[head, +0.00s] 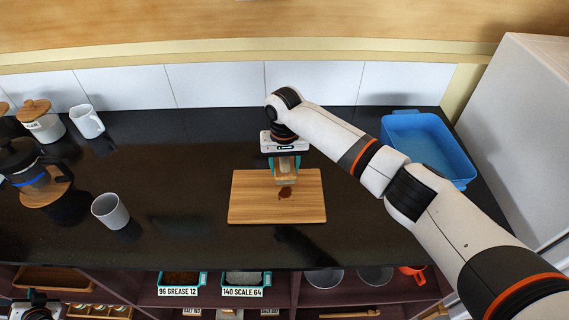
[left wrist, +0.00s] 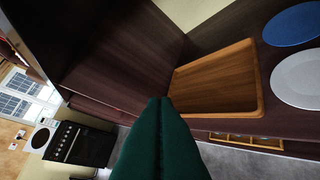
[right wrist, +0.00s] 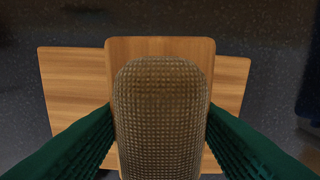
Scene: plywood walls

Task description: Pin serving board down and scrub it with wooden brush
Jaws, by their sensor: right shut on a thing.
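The wooden serving board (head: 245,205) lies flat on the black counter, with a dark reddish-brown stain (head: 285,192) near its middle. My right gripper (head: 284,163) is shut on the wooden brush (head: 286,179), above the far part of the board. I cannot tell whether the brush touches the board. My left gripper (left wrist: 158,105) has its green fingers together, empty, low in front of the counter by the shelves; only its wrist shows in the head view.
A blue tub (head: 428,145) stands at the back right. A grey cup (head: 110,211), a white mug (head: 87,121), a canister (head: 41,122) and a coffee press (head: 28,170) stand at left. Labelled bins (head: 181,282) sit on the shelf below. Counter around the board is clear.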

